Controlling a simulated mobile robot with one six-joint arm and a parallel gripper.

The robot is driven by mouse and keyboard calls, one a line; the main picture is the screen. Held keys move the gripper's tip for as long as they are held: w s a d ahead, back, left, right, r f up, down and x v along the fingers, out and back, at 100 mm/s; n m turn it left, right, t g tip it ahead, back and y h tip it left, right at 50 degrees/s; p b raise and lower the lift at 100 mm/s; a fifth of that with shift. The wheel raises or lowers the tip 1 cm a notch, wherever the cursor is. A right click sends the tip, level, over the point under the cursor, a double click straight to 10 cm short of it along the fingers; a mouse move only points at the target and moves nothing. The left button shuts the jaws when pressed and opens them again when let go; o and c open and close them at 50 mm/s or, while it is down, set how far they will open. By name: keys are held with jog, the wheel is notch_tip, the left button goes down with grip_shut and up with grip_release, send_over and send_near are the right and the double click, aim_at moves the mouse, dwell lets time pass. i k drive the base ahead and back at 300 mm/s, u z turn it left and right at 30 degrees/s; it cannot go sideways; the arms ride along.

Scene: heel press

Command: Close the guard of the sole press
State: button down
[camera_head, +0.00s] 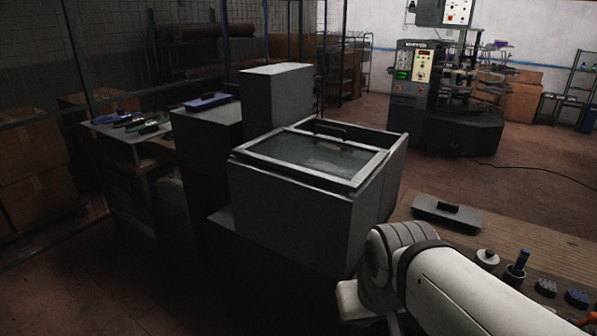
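The sole press (290,205) is a dark grey box-shaped machine in the middle of the view, with a taller block behind it. Its guard (318,154) is a glass pane in a light grey frame at the top of the box. The guard is tilted relative to the box rim, and a dark gap shows along its back and right sides. A dark bar-like part (330,130) shows in the gap. My white arm comes in from the lower right, close to the press's right front corner. My gripper is not visible; the arm's end runs out of the bottom of the view.
A wooden bench (540,258) on the right holds a grey block with a dark handle (447,213), a white round piece (487,259) and small dark parts. A side table (125,135) with tools stands left. A larger machine (445,95) stands behind, with open floor before it.

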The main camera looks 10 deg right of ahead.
aim_at(353, 185)
jog(key=u, duration=0.05)
jog(key=i, duration=0.95)
jog(key=z, duration=0.05)
